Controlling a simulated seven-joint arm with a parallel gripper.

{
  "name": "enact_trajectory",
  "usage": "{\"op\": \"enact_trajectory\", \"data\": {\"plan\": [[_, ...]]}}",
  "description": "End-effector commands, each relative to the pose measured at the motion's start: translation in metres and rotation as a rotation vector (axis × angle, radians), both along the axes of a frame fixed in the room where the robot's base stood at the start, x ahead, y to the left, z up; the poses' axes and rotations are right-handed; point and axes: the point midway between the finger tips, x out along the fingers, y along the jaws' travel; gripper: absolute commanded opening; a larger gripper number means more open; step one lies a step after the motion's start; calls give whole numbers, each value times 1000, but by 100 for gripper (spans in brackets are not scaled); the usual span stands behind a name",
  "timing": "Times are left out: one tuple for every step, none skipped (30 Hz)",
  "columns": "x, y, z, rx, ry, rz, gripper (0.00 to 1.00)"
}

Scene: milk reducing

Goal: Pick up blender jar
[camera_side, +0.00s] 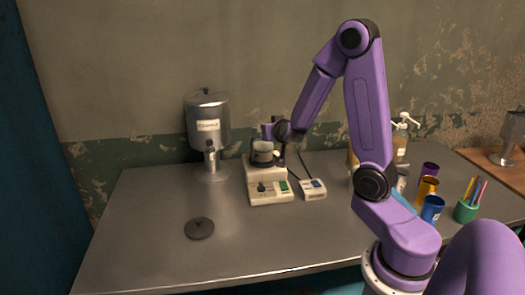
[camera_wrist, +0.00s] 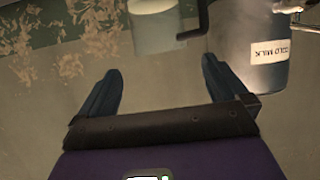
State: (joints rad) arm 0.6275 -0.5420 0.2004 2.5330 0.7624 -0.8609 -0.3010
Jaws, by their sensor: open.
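The blender jar (camera_side: 263,155) is a small grey, see-through vessel standing on a white base (camera_side: 268,185) near the middle of the table. In the wrist view a pale cylindrical jar (camera_wrist: 155,30) with a dark handle shows at the top, beyond the fingertips; it appears to be the same jar. My gripper (camera_wrist: 162,80) is open with nothing between its two dark fingers. In the side view my gripper (camera_side: 270,134) is close above the jar and partly overlaps it, so whether they touch cannot be told there.
A tall metal dispenser (camera_side: 207,125) stands left of the base; its "cold milk" label shows in the wrist view (camera_wrist: 270,52). A dark round lid (camera_side: 199,228) lies at front left. A small white scale (camera_side: 313,190) is right of the base. Cups (camera_side: 432,208) stand at right.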

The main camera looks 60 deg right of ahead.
Motion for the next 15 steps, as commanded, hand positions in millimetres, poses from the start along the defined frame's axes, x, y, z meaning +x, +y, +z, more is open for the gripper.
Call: {"op": "enact_trajectory", "data": {"plan": [[2,-1,-1,0,1,0,100],[2,-2,-2,0,2,-1,100],[3,-3,-3,0,2,-1,100],[4,-4,-3,2,3,-1,100],[5,-4,-4,2,3,-1,100],[9,-8,-6,2,3,-1,100],[12,-11,-8,2,4,-1,100],[15,-13,-9,1,3,-1,100],[17,-15,-11,2,4,-1,100],[19,-17,-12,2,4,-1,100],[21,-18,-12,1,3,0,100],[23,-19,-13,1,3,1,100],[24,-20,-14,1,3,1,100],[24,-20,-14,1,3,1,100],[25,-21,-15,1,3,1,100]]}}
